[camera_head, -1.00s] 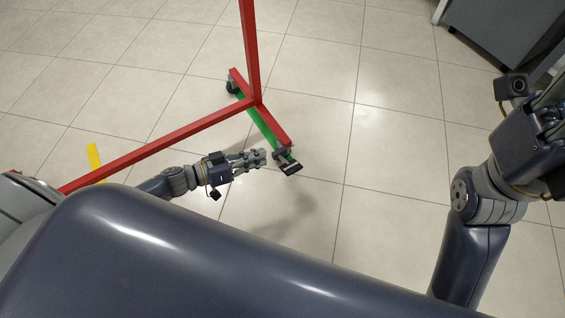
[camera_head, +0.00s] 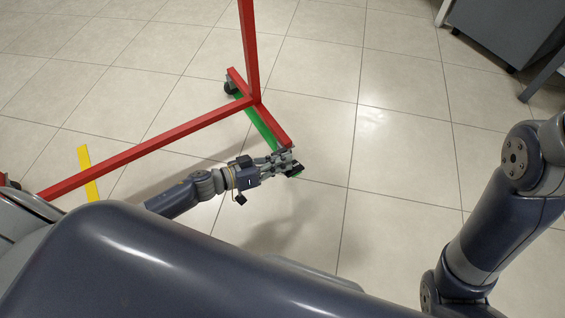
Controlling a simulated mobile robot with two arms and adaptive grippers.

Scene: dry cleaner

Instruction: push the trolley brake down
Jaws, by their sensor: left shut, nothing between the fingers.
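The red trolley frame (camera_head: 152,144) stands on the floor, with its upright post (camera_head: 249,50) at upper centre. A black caster (camera_head: 229,88) shows at the far end of its cross foot. The near end of the foot has the black brake pedal (camera_head: 297,170), with a bit of green at its edge. My left gripper (camera_head: 287,160) is shut and empty, with its fingertips at the pedal. The fingers hide the near caster and part of the pedal; I cannot tell whether they touch it. My right arm is at the right edge, its gripper out of view.
A yellow strip (camera_head: 89,173) lies under the long red bar at left. A grey cabinet (camera_head: 505,28) stands at upper right. The tiled floor in the middle right is clear.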

